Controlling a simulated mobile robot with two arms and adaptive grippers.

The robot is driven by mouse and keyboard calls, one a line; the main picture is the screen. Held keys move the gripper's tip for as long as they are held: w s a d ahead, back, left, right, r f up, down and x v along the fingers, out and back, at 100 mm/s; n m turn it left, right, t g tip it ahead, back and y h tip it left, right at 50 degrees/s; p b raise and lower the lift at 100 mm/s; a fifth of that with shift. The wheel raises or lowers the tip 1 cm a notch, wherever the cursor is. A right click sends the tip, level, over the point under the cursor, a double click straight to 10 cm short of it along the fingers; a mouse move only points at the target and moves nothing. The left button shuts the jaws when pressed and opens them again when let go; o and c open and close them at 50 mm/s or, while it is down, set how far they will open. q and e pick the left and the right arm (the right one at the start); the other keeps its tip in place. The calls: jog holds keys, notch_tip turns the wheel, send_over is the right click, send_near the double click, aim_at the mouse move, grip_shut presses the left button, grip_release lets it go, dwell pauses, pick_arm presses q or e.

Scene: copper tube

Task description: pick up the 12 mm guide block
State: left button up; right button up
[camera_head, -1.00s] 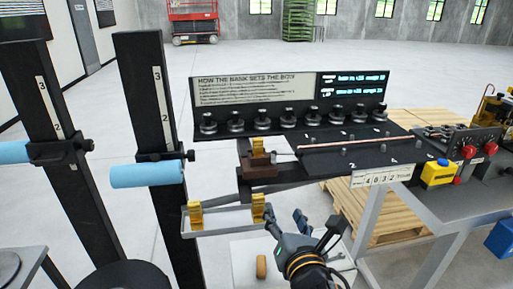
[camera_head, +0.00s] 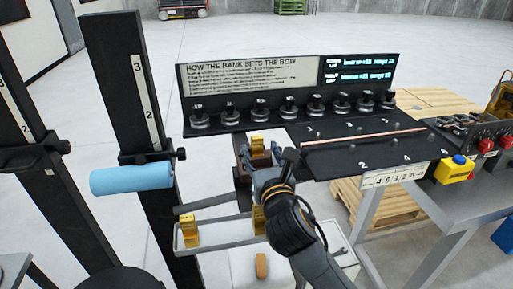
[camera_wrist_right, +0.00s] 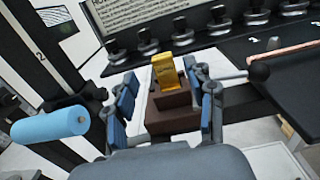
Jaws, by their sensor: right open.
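A gold block (camera_head: 257,146) sits upright in a dark brown holder beside the black bench. Two more gold blocks, one at the left end (camera_head: 190,231) and one further right (camera_head: 258,219), stand on a grey tray. I cannot read a 12 mm marking on any of them. My right gripper (camera_head: 270,166) is open at the holder. In the wrist view its blue-padded fingers (camera_wrist_right: 163,80) flank the holder and block, without visible grip.
A row of dark knobs (camera_head: 262,110) and a sign panel (camera_head: 290,76) stand behind. A copper tube (camera_head: 362,138) lies on the bench to the right. A black post with a light blue roller (camera_head: 132,179) stands left. A tan piece (camera_head: 262,266) lies below the tray.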

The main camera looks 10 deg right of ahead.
aim_at(258, 140)
jog(key=shift+w, duration=0.45)
jog(key=shift+w+d+r+p, duration=0.1)
jog(key=shift+w+r+p, duration=0.1)
jog(key=shift+w+p, duration=0.3)
jog(key=shift+w+d+r+p, duration=0.1)
jog(key=shift+w+r+p, duration=0.1)
jog(key=shift+w, duration=0.5)
jog(key=shift+w+f, duration=0.2)
jog(key=shift+w, duration=0.95)
jog(key=shift+w+f, duration=0.1)
jog(key=shift+w, duration=0.25)
jog(key=shift+s, duration=0.15)
jog(key=shift+c, duration=0.2)
pick_arm(q)
jog(key=shift+w+r, duration=1.05)
jog(key=shift+w, duration=0.15)
pick_arm(e)
grip_shut()
